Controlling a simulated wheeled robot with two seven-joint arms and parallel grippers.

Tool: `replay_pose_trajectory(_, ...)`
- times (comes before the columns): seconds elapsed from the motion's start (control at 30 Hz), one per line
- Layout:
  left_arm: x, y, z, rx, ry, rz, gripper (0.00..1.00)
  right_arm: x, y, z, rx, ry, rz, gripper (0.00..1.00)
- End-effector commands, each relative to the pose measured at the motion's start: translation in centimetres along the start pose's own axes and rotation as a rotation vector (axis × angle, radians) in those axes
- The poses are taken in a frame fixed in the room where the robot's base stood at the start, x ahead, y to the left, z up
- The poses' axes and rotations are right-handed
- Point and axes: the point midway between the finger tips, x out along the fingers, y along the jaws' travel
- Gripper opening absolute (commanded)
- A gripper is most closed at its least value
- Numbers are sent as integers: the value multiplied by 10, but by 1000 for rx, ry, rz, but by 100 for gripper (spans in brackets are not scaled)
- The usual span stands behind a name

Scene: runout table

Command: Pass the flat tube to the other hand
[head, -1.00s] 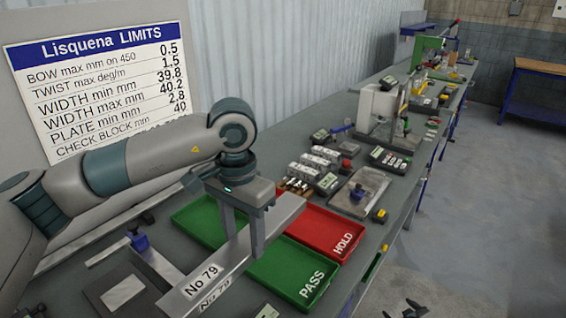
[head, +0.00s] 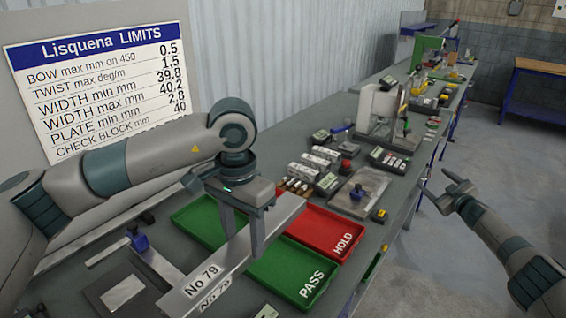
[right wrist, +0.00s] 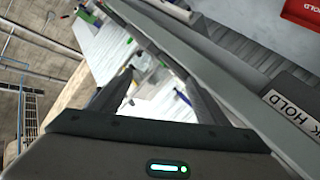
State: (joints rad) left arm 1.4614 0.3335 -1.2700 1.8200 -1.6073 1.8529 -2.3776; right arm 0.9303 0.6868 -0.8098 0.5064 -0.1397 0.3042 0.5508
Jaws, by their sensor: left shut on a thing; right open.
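The flat tube (head: 220,270) is a long silver bar marked "No 79" in the head view. It slants from the lower left up to the right, across the green PASS tray as seen from here. My left gripper (head: 244,246) is shut on it, with a finger to each side, right of the label. Whether the tube is clear of the surface below is hard to tell. My right gripper (head: 436,182) is open and empty, out past the table's right edge and well apart from the tube. Its spread fingers also show in the right wrist view (right wrist: 146,72).
The green PASS tray (head: 310,262) and red HOLD tray (head: 320,226) lie beside the tube. A metal plate (head: 356,192), small boxes and a blue-handled tool (head: 138,240) stand on the bench. Bare floor (head: 420,270) lies right of the bench.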

Motion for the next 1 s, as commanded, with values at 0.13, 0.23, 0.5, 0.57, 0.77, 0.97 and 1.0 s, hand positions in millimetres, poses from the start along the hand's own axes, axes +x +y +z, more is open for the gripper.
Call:
replay_pose_trajectory(0.13,-1,0,0,0,2,0,7,18,-25,-72,-177,139,-75,69)
replay_pose_trajectory(0.23,-1,0,0,0,1,0,7,24,-46,-116,-304,235,-121,69)
replay_pose_trajectory(0.5,-1,0,0,0,2,0,7,24,-110,-234,-665,524,-217,69)
replay_pose_trajectory(0.57,-1,0,0,0,2,0,7,21,-125,-260,-750,597,-232,69)
replay_pose_trajectory(0.77,-1,0,0,0,1,0,7,-2,-178,-340,-1043,858,-264,69)
replay_pose_trajectory(0.97,-1,0,0,0,2,0,7,-41,-234,-411,-1357,1167,-262,69)
replay_pose_trajectory(1.0,-1,0,0,0,2,0,7,-52,-246,-424,-1424,1238,-256,69)
